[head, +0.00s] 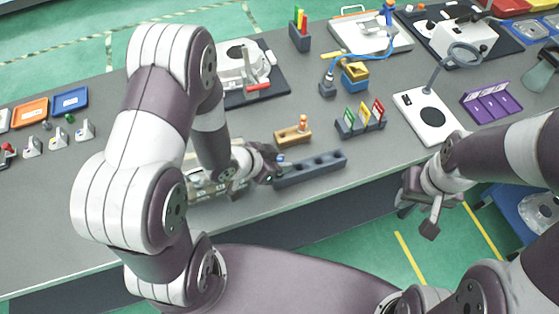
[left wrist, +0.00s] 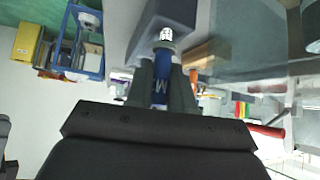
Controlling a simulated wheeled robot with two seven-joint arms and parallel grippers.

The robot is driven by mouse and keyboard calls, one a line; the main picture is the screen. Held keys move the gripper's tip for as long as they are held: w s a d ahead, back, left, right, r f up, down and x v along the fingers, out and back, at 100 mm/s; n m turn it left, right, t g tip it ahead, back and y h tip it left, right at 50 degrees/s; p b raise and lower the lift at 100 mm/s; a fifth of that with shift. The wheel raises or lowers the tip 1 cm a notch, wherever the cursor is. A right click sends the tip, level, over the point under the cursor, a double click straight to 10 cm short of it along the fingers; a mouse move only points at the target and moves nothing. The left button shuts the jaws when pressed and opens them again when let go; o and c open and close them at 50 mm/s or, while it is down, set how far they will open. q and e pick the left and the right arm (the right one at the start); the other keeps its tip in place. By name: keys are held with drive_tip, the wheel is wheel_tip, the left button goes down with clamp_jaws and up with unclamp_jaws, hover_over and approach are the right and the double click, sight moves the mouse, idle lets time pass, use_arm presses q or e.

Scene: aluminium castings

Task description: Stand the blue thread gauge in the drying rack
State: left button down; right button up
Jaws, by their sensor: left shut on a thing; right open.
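My left gripper (head: 275,170) is shut on the blue thread gauge (left wrist: 161,68), whose blue handle lies between the fingers in the left wrist view. Its silver threaded tip (left wrist: 166,34) points away from the gripper. A long dark grey block with round holes (head: 322,166), which looks like the drying rack, lies just right of the left gripper. It seems to show behind the tip in the left wrist view (left wrist: 158,14); I cannot tell whether they touch. In the head view the gauge is mostly hidden by the gripper. My right gripper (head: 418,217) is open and empty off the table's front edge.
A wooden block with an orange-topped peg (head: 292,135) stands just behind the rack. A dark holder with coloured frames (head: 361,124) is to its right. A white fixture (head: 243,65) on a dark plate lies behind. Bare table lies at the rack's right.

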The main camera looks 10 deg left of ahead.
use_arm(q)
drive_tip(key=shift+f+b, duration=0.5)
drive_tip(key=shift+f, duration=0.2)
drive_tip(key=c, duration=0.9)
unclamp_jaws()
drive_tip(key=shift+r, duration=0.1)
drive_tip(key=p+v, duration=0.2)
drive_tip(key=v, duration=1)
drive_tip(key=shift+s+r, duration=0.25)
drive_tip(key=shift+a, duration=0.15)
